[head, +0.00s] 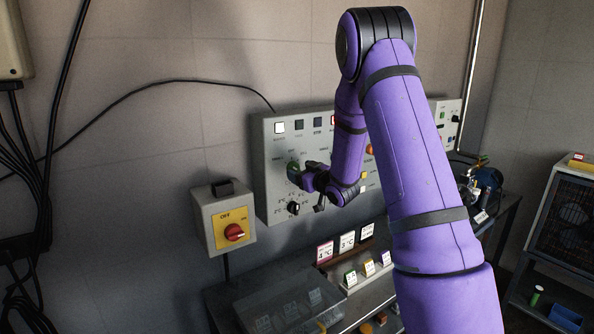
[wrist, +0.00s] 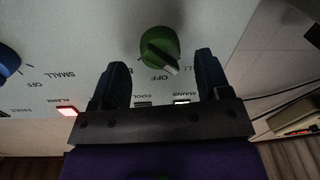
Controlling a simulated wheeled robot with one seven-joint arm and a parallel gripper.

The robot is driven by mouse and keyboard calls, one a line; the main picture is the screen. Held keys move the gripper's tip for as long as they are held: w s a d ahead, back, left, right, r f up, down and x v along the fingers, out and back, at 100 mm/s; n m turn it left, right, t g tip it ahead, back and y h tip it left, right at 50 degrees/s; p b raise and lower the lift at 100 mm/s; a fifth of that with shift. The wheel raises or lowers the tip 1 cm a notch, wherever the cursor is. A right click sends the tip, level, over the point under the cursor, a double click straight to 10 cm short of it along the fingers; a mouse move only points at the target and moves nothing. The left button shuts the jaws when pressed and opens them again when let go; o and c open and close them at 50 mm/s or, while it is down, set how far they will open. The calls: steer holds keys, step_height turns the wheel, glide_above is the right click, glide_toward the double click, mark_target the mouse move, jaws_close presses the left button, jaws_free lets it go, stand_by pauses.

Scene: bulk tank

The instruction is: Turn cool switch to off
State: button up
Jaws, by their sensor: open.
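The green knob (wrist: 160,48) is on the grey control panel (head: 270,185). In the wrist view it lies between the two spread fingers of my gripper (wrist: 158,62). The picture is upside down there; the knob's white pointer is toward the lower right, close to the letters OFF. Gaps show between the knob and both fingers, and I cannot tell any contact. In the head view my gripper (head: 305,177) is at the green knob (head: 292,165) and partly covers it. A label reading COOL sits beside an indicator on the panel; the knob's own name is not readable.
A black knob (head: 293,208) is just below on the panel. A blue knob (wrist: 8,62) and a lit red alarm lamp (wrist: 68,111) show in the wrist view. A red rotary switch (head: 234,232) on a yellow plate is left. A bench with signs (head: 346,241) stands below.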

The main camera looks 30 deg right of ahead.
steer(key=shift+w+a, duration=0.15)
steer(key=shift+w, duration=1.05)
steer(key=c, duration=0.9)
steer(key=shift+m, duration=0.4)
steer(key=m, duration=0.3)
steer(key=shift+m, duration=0.4)
steer(key=m, duration=0.5)
steer(key=shift+f+t, duration=0.1)
steer(key=shift+t, duration=0.2)
steer(key=shift+m, duration=0.4)
